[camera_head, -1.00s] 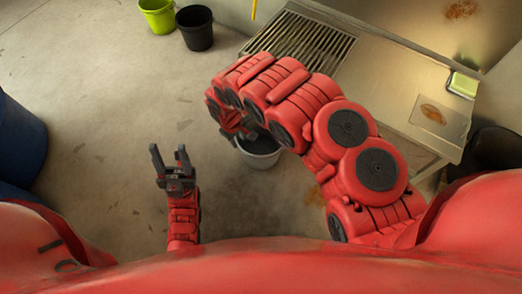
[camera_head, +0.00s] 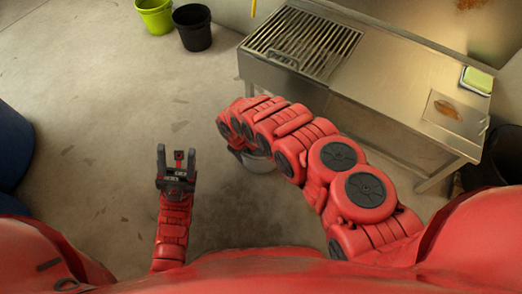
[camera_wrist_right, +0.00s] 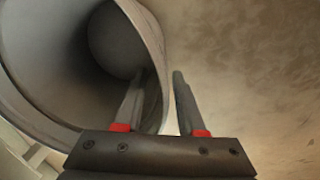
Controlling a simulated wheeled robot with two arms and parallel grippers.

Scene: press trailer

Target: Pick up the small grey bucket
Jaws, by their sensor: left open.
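The small grey bucket (camera_head: 260,164) is low in front of me in the head view, mostly hidden by my right arm. In the right wrist view the bucket (camera_wrist_right: 45,60) fills the left side, its opening towards the camera. My right gripper (camera_wrist_right: 159,75) straddles the bucket's rim, one finger inside the opening and one outside. A gap shows between the outer finger and the wall. The right fingers are mostly hidden in the head view. My left gripper (camera_head: 176,150) is open and empty, left of the bucket and apart from it.
A metal sink table (camera_head: 390,75) with a slatted grate (camera_head: 305,42) stands at the right beyond my right arm. A black bucket (camera_head: 193,28) and a lime bucket (camera_head: 154,16) stand at the back. A blue barrel (camera_head: 12,145) is at the left edge. The floor between is clear.

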